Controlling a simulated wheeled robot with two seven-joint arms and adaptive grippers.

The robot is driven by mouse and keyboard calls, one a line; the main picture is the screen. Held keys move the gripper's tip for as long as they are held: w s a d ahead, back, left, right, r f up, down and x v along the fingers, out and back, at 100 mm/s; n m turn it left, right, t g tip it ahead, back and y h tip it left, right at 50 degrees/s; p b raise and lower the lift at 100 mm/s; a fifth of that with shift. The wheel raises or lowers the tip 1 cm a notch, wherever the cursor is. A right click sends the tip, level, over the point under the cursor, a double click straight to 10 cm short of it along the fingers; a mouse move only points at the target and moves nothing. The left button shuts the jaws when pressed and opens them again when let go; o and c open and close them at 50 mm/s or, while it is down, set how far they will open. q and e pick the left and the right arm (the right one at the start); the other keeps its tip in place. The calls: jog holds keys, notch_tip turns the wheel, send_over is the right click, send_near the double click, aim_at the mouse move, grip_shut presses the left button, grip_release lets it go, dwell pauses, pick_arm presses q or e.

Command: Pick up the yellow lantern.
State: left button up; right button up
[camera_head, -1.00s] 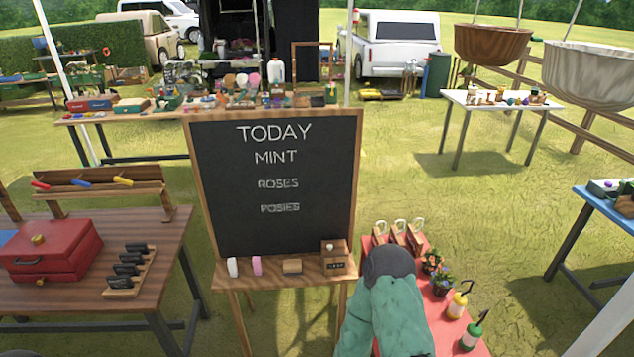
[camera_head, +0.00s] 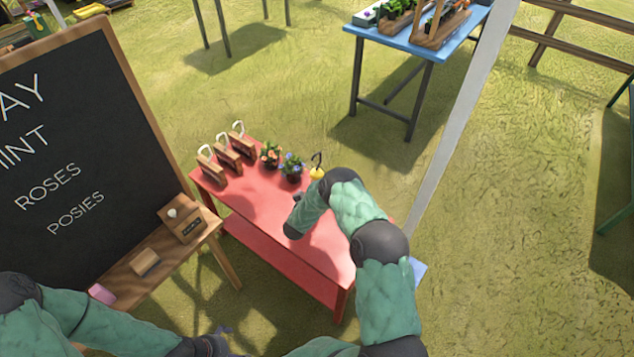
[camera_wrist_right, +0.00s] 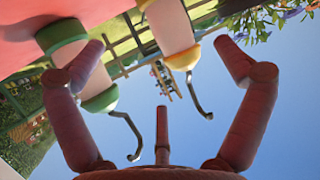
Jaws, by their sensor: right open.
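The yellow lantern (camera_head: 317,173) stands on the red table (camera_head: 262,200), partly hidden behind my right arm. In the right wrist view it appears upside down, with a white body, a yellow cap (camera_wrist_right: 184,58) and a dark hook. A similar green lantern (camera_wrist_right: 100,100) is left of it, partly behind a finger. My right gripper (camera_wrist_right: 165,80) has its fingers spread and empty, with the yellow lantern ahead between the outer fingers. The head view does not clearly show that gripper. My left gripper (camera_head: 218,343) is at the bottom edge, its jaws unclear.
Potted orange flowers (camera_head: 270,155) and purple flowers (camera_head: 291,167) stand beside the yellow lantern. Several wooden blocks with loops (camera_head: 228,150) are at the table's left end. A chalkboard (camera_head: 80,150) stands left. A pale pole (camera_head: 462,120) rises on the right.

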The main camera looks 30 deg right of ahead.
jog(key=b+x, duration=0.1)
jog(key=x, duration=0.4)
jog(key=shift+w+d+b, duration=0.2)
jog(key=shift+d+b, duration=0.15)
jog(key=b+x, duration=0.2)
jog(key=x, duration=0.2)
jog(key=shift+w+a+f, duration=0.1)
jog(key=shift+a, duration=0.05)
jog(key=shift+w+d+f, duration=0.1)
jog(key=shift+w+d, duration=0.35)
jog(key=shift+c, duration=0.3)
jog(key=c, duration=1.3)
